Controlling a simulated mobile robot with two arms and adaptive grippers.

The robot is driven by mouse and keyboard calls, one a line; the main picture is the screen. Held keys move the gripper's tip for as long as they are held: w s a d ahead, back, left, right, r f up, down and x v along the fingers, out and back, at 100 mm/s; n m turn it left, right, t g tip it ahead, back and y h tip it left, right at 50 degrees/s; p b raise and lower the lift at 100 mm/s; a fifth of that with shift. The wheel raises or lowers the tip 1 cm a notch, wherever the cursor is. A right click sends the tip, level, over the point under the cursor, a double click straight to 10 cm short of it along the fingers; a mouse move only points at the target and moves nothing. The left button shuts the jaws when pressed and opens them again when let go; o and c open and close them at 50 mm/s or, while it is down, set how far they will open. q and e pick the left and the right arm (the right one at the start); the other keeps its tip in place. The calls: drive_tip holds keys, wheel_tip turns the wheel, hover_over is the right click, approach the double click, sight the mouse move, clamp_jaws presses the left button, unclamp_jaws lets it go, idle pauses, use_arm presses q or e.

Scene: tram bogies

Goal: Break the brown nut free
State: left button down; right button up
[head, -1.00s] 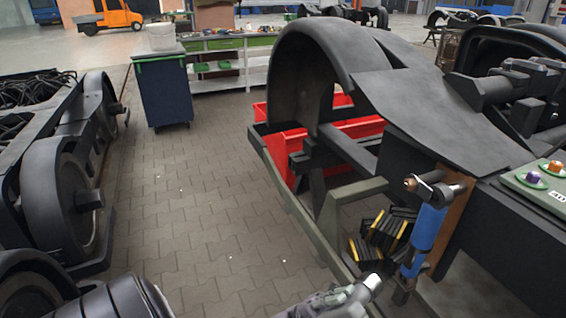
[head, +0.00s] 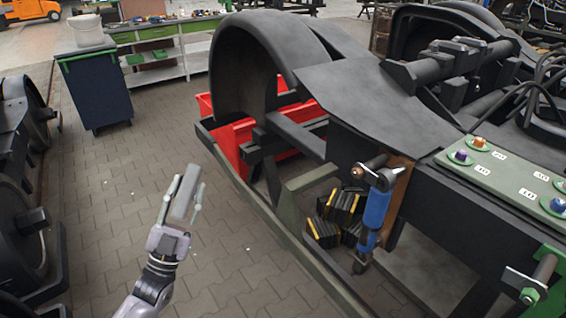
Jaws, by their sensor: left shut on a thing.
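A brown, copper-coloured nut (head: 357,172) sits at the upper end of a blue damper (head: 377,207) on the bogie frame's side. An orange-brown nut (head: 479,142) also stands on the grey-green plate (head: 510,172), near a purple nut (head: 460,156) and a blue nut (head: 558,205). My left gripper (head: 184,203) is over the paved floor at lower left, well apart from all of them, pointing up in the picture. It is shut on a grey bar-like piece (head: 183,195), whose full shape I cannot tell. My right gripper is out of view.
The dark bogie frame with its wheel cover (head: 245,75) fills the right. Red bins (head: 235,140) and black-and-yellow blocks (head: 340,212) lie around its side. Another bogie (head: 20,170) stands at left. A blue cart (head: 97,85) stands behind. The paved aisle between is clear.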

use_arm(q)
drive_tip(key=w+d+r+n+g+y+p, duration=0.2)
drive_tip(key=w+d+r+n+g+p, duration=0.25)
drive_tip(key=d, duration=0.45)
drive_tip(key=s+d+m+g+h+p, duration=0.1)
drive_tip(key=s+d+m+g+h, duration=0.1)
drive_tip(key=d, duration=0.4)
drive_tip(key=s+d+r+m+g+h+p, duration=0.1)
drive_tip(key=s+d+g+h, duration=0.2)
drive_tip(key=s+d+g, duration=0.2)
drive_tip(key=shift+d+r+m+g, duration=0.35)
drive_tip(key=shift+d+g, duration=0.15)
drive_tip(key=shift+g, duration=0.45)
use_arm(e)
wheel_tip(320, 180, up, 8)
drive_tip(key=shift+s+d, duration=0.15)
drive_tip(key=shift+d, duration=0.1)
use_arm(q)
drive_tip(key=shift+f, duration=0.1)
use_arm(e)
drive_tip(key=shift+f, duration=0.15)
use_arm(q)
drive_tip(key=shift+a, duration=0.1)
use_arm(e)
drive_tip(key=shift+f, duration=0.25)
use_arm(q)
drive_tip(key=shift+s, duration=0.1)
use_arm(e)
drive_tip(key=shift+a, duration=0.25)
